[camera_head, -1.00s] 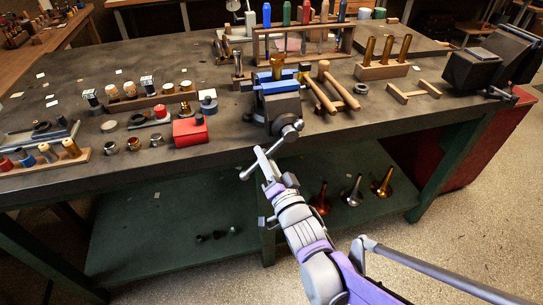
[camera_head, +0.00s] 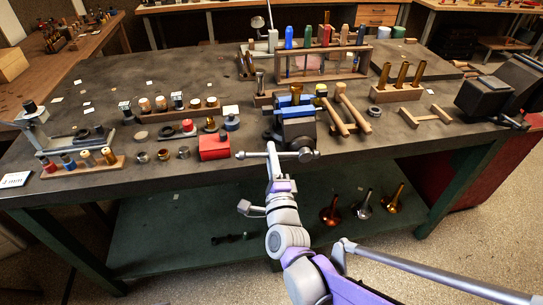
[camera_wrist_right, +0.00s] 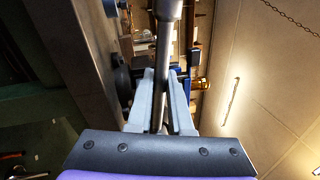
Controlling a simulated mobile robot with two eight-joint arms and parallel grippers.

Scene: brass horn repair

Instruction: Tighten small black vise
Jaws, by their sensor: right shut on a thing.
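The small black vise (camera_head: 298,132) with blue jaws (camera_head: 290,112) stands at the front edge of the workbench. A small brass piece sits at its jaws; it shows in the right wrist view (camera_wrist_right: 201,84). The vise's grey handle bar (camera_head: 252,155) lies about level in front of it, with a rounded end to the left. My right gripper (camera_head: 272,155) is shut on this bar, left of the screw end (camera_head: 306,155). In the right wrist view its fingers (camera_wrist_right: 165,100) close around the grey bar (camera_wrist_right: 167,45). My left gripper is not in view.
A red block (camera_head: 214,147) is left of the vise. Two wooden mallets (camera_head: 345,113) lie to its right. A tool rack (camera_head: 310,65) stands behind. A larger vise (camera_head: 490,95) is at the far right.

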